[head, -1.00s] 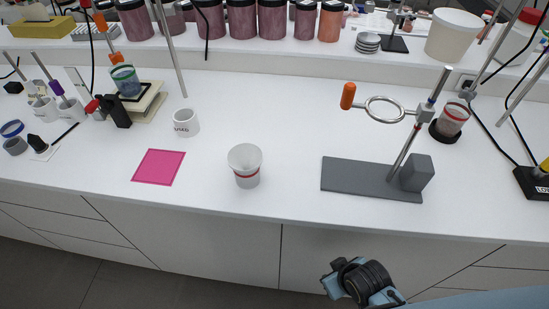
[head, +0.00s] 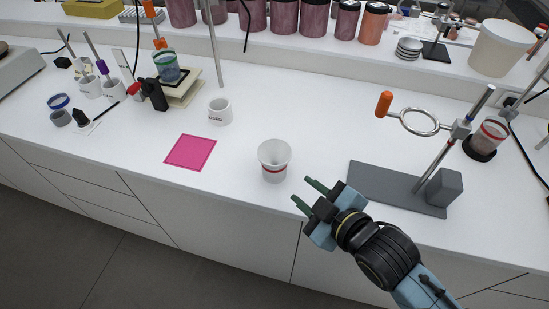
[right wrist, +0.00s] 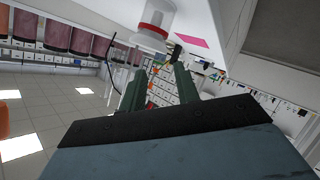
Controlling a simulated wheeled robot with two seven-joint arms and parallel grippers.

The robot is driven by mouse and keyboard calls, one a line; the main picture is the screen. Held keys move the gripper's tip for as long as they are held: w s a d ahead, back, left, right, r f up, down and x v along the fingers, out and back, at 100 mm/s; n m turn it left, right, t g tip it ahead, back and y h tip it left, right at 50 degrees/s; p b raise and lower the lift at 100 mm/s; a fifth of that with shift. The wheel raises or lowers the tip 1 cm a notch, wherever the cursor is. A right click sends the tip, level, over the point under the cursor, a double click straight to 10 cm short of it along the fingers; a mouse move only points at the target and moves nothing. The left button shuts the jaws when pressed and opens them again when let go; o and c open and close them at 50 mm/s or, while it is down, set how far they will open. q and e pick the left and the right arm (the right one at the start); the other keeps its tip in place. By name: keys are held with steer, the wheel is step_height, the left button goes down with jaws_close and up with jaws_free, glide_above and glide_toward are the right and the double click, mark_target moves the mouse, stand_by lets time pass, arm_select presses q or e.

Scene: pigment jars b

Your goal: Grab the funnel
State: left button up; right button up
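A white, flared vessel with a red band (head: 274,157) stands upright near the front edge of the white bench in the head view. It is the most funnel-like thing I see, though I cannot tell its inside shape. It also shows at the top of the right wrist view (right wrist: 157,15). My right gripper (head: 301,189) is just right of it and nearer the bench's front edge, apart from it. Its two green fingers are spread and empty, also in the right wrist view (right wrist: 158,65). My left gripper is out of view.
A ring stand (head: 385,185) with an empty ring and orange knob stands to the right. A pink mat (head: 190,152) and a white mug (head: 219,114) are to the left. Jars line the raised shelf behind. The bench between mug and ring stand is mostly clear.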

steer(key=a+n, duration=0.1)
steer(key=a, duration=0.1)
glide_toward(260, 159)
steer(key=w+f, duration=0.1)
steer(key=w, duration=0.1)
steer(key=shift+y, duration=0.4)
steer(key=shift+a+x, duration=0.25)
steer(key=shift+x, duration=2.8)
steer(key=shift+s, duration=0.2)
steer(key=shift+c, duration=0.2)
jaws_close()
